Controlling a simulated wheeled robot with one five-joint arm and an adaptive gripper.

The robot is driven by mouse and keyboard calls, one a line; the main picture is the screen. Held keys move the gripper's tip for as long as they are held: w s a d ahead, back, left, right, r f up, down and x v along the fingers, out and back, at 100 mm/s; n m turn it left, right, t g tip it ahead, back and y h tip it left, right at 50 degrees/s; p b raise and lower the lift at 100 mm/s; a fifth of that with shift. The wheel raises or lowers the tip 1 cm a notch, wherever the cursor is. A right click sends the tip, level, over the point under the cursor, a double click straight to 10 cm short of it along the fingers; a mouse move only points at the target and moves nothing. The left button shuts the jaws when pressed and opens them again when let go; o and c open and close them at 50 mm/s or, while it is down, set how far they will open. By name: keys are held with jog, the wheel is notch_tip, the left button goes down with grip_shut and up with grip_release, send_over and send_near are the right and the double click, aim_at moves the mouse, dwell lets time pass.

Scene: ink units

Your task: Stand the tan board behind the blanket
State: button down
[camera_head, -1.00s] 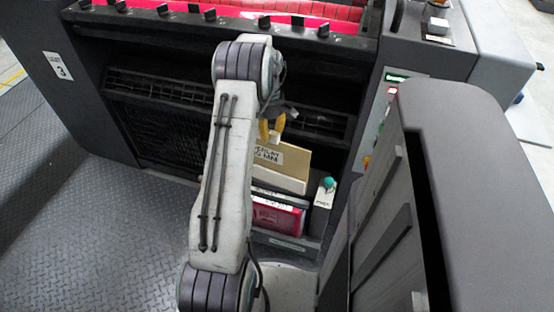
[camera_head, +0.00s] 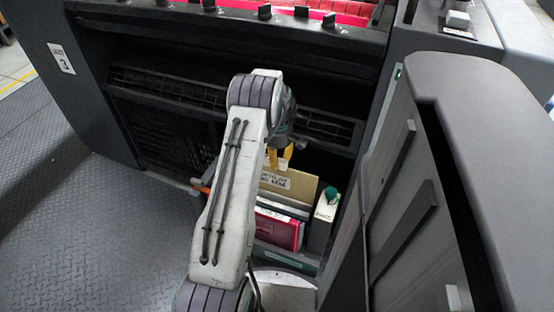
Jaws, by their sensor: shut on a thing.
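The tan board (camera_head: 305,185) is upright, with a pale lettered label on its face. My gripper (camera_head: 279,160), with yellow fingers, is shut on its upper edge. The board stands at the back of a low dark rack (camera_head: 285,258), behind a red flat item (camera_head: 278,231) and a pale-edged flat piece (camera_head: 283,208). I cannot tell for sure which of these is the blanket. The board's lower edge is hidden behind them, so I cannot tell whether it touches the rack floor. My arm hides the board's left part.
A white and grey container with a green cap (camera_head: 326,205) stands at the rack's right. A dark grey panel (camera_head: 470,150) rises close on the right. The machine's dark grille (camera_head: 165,90) is behind. Open tread-plate floor (camera_head: 90,240) lies at the left.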

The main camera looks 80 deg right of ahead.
jog(key=b, duration=0.4)
send_over(277, 183)
jog(key=d, duration=0.2)
jog(key=shift+a+f, duration=0.15)
jog(key=shift+f, duration=1.2)
jog(key=shift+a+f, duration=0.1)
jog(key=shift+f, duration=1.25)
jog(key=shift+a+f+b, duration=0.15)
jog(key=shift+f+b, duration=0.45)
jog(key=shift+f, duration=0.4)
jog(key=shift+a+f+b, duration=0.1)
jog(key=shift+f+b, duration=0.45)
jog(key=shift+f, duration=0.4)
jog(key=shift+w+f+b, duration=0.1)
jog(key=shift+f+b, duration=0.9)
jog(key=shift+f, duration=1)
jog(key=c, duration=1.6)
grip_release()
jog(key=shift+d, duration=0.15)
jog(key=o, duration=0.7)
jog(key=shift+r, duration=0.15)
jog(key=shift+c, duration=0.2)
jog(key=shift+d+r, duration=0.1)
jog(key=shift+r, duration=0.05)
